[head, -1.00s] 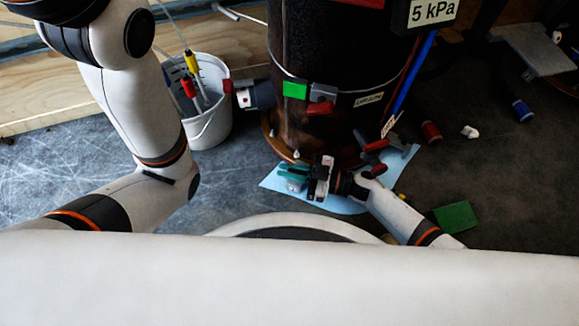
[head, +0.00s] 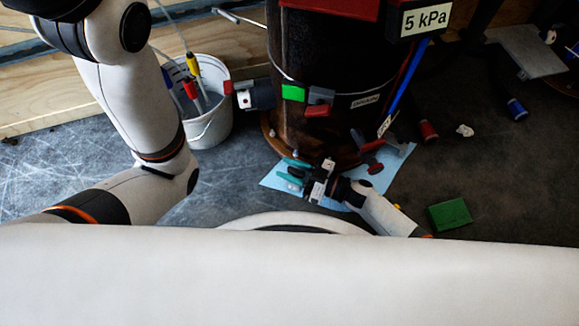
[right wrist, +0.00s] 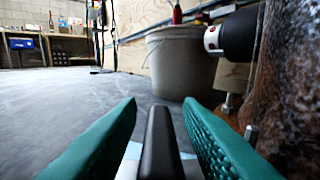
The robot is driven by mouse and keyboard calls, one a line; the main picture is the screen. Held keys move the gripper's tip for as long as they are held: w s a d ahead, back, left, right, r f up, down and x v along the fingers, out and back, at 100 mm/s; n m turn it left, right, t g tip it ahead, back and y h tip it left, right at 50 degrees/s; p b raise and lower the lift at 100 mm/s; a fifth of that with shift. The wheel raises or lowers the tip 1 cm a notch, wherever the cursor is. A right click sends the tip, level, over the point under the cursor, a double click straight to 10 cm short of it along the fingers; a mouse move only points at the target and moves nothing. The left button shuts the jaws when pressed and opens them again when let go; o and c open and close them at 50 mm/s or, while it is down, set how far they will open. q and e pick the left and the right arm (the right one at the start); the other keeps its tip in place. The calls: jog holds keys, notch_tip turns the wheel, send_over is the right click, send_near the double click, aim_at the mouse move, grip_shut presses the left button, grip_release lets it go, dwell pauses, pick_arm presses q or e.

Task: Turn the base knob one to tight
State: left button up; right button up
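My right gripper (head: 291,170) is low at the foot of the dark drum (head: 320,130), above the light blue sheet. Its two teal fingers are spread apart. A dark bar-shaped piece (right wrist: 160,145) stands between the fingers in the right wrist view, with gaps on both sides. It looks like a knob handle, but I cannot tell for sure that it is base knob one. My left arm shows at the left, but its gripper is out of view.
A white bucket (head: 208,125) with coloured-handled tools stands left of the drum. A dark fitting (head: 258,95) sticks out of the drum toward it. Red-and-grey handles (head: 370,145) sit right of my gripper. A green block (head: 450,214) lies on the floor at right.

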jog(key=p+v, duration=0.4)
jog(key=v, duration=0.6)
jog(key=shift+s+d+r+p, duration=0.1)
jog(key=shift+d+r+p, duration=0.05)
jog(key=shift+d+p, duration=0.2)
jog(key=shift+s+d, duration=0.2)
jog(key=shift+d, duration=0.3)
jog(key=shift+s, duration=0.1)
